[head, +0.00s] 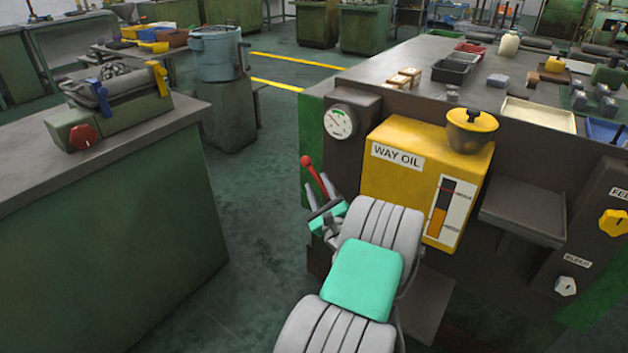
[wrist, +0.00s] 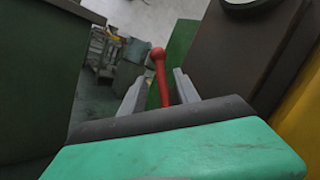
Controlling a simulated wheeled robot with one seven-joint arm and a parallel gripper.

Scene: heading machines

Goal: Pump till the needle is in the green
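My gripper (head: 318,198) is at the lever's shaft, below the knob. In the wrist view the lever (wrist: 159,70) stands between the two fingers of my gripper (wrist: 159,88), with gaps showing on both sides, so it is open. The lower shaft is hidden by my gripper. A round white gauge (head: 340,121) sits left of the tank; its needle and green band are too small to read surely.
A grey shelf (head: 522,212) juts out beside the tank. A green bench (head: 110,220) stands at left, with open floor between.

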